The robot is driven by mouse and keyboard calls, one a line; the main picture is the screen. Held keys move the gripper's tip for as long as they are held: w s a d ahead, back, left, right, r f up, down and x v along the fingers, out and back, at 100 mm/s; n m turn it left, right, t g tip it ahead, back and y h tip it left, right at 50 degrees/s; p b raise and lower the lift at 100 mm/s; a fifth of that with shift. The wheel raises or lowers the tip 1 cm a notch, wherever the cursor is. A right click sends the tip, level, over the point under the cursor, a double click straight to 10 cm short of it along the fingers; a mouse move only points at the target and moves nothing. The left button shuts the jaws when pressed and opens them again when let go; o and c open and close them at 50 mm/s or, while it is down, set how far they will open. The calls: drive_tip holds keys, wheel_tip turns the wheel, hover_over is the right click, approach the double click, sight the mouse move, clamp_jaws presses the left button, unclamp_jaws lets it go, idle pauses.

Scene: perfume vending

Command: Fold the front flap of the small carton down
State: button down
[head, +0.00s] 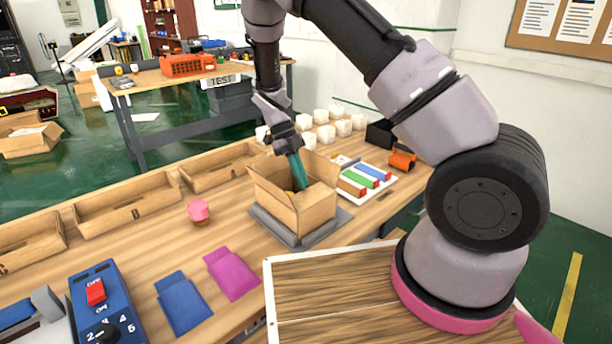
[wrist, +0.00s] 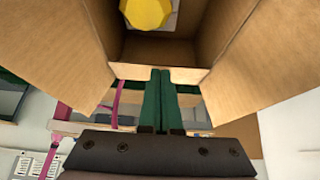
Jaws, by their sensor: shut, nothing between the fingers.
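The small carton (head: 314,208) is an open brown cardboard box on a grey plate (head: 335,229) on the wooden table. Its flaps stand up and out around the opening. My gripper (head: 299,180) reaches down at the carton's opening, its teal fingers shut and empty. In the wrist view the fingers (wrist: 160,76) are pressed together, their tips overlapping a short cardboard flap (wrist: 190,74) at the near edge; I cannot tell whether they touch it. A left flap (wrist: 50,55) and a right flap (wrist: 240,65) spread wide. A yellow faceted object (wrist: 146,12) lies inside the carton.
A pink-topped jar (head: 198,210) stands left of the carton. Blue (head: 182,302) and magenta (head: 231,273) pouches lie in front. Cardboard trays (head: 125,205) line the left and back. Coloured bars (head: 366,178) and several white cubes (head: 327,133) are behind and right.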

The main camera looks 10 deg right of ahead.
drive_tip(key=shift+w+a+f, duration=0.2)
drive_tip(key=shift+w+f, duration=0.1)
drive_tip(key=shift+f, duration=0.3)
idle(0.5)
drive_tip(key=shift+r, duration=0.8)
wheel_tip(320, 180, up, 13)
drive_tip(key=t+y, duration=0.4)
drive_tip(key=t, duration=0.2)
hover_over(307, 191)
drive_tip(key=f, duration=1.4)
drive_tip(key=shift+w+a, duration=0.1)
drive_tip(key=shift+w, duration=0.1)
drive_tip(key=shift+f, duration=0.1)
